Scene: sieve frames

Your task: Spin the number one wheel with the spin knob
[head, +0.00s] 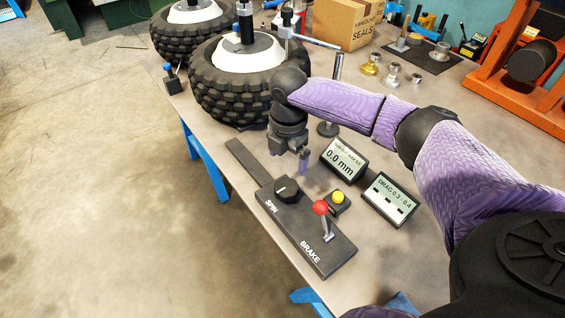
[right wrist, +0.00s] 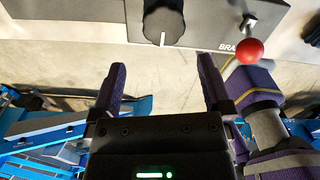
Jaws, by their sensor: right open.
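The black spin knob (head: 287,190) with a white pointer mark sits on the dark control box (head: 330,262), beside the word SPIN. In the right wrist view the knob (right wrist: 164,20) lies beyond my fingertips, roughly in line with the gap between them. My right gripper (head: 304,160) hangs above the table just behind the knob, apart from it. Its two purple fingers (right wrist: 162,72) are spread and empty. A large black tyre with a white hub (head: 238,85) stands behind the gripper, and a second wheel (head: 192,32) is farther back. I cannot read which is number one. My left gripper is out of view.
A red-ball brake lever (head: 320,208) and a yellow button (head: 338,197) stand close right of the knob. A cardboard box (head: 345,24) is at the back.

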